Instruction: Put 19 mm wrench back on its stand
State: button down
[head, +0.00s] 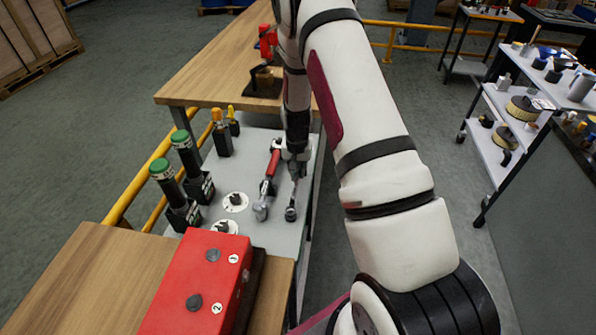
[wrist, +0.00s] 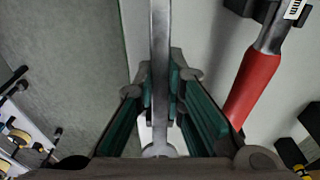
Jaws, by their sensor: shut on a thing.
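My gripper (wrist: 160,105) is shut on the plain steel shank of a wrench (wrist: 160,35), which runs lengthwise between the teal finger pads. In the head view my gripper (head: 296,155) points down over the grey panel, and the lower end of the wrench (head: 291,212) shows below it. I cannot read a size on this wrench, nor tell whether it touches the panel. Its upper part is hidden by my gripper in the head view. I cannot make out a stand for it.
A red-handled tool (head: 268,187) lies close to the left of the wrench; the wrist view shows its red handle (wrist: 250,90) and a partly cut-off "mm" label. Green-topped posts (head: 183,150), a red box (head: 200,285) and a wooden table (head: 205,70) are nearby.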

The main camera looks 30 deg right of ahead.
jog(key=shift+f+b, duration=0.35)
jog(key=shift+f, duration=0.55)
jog(key=c, duration=1.6)
grip_release()
jog(key=r, duration=0.8)
jog(key=s+a+r, duration=0.1)
jog(key=r, duration=0.3)
jog(key=shift+s, duration=0.1)
